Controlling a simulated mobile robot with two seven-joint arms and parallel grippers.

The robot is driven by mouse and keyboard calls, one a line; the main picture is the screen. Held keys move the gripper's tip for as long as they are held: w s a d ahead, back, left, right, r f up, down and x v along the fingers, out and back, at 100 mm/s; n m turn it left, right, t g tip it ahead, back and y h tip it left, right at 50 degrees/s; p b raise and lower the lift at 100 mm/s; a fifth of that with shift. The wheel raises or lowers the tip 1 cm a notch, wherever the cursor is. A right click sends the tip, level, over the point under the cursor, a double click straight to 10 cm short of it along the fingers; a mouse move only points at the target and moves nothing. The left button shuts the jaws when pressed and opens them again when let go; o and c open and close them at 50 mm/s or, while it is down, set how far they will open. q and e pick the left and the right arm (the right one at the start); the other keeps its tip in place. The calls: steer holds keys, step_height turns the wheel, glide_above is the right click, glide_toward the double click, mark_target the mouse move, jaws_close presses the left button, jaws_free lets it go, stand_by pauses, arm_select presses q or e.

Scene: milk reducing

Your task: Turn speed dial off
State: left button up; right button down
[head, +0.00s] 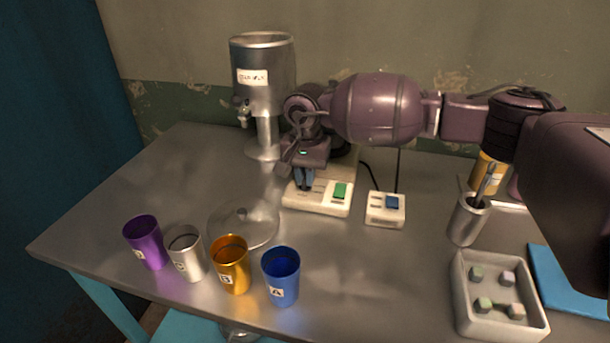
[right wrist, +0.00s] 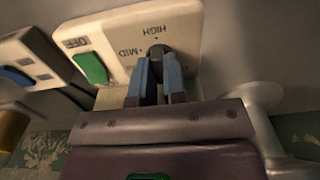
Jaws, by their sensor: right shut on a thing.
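The speed dial (right wrist: 157,49) is a small dark knob on a cream-coloured base unit (head: 325,197). In the right wrist view, the labels MID and HIGH lie around the knob, and OFF is printed beside a green switch (right wrist: 91,67). That switch also shows in the head view (head: 340,190). My right gripper (head: 304,183) points down at the base unit. In the right wrist view its blue-grey fingers (right wrist: 158,66) are shut on the dial from both sides. The dial's pointer direction cannot be made out. My left gripper is not in view.
A white box with a blue switch (head: 386,210) stands right of the base. A metal dispenser (head: 262,90) stands behind. Purple, silver, gold and blue cups (head: 281,277) stand in front, by a clear disc (head: 243,224). A block tray (head: 466,320) is at right.

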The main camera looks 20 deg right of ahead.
stand_by(0.4)
steer(key=c, duration=1.2)
jaws_free()
step_height(320, 180, up, 11)
steer(key=shift+f+p, duration=0.1)
steer(key=shift+p, duration=0.5)
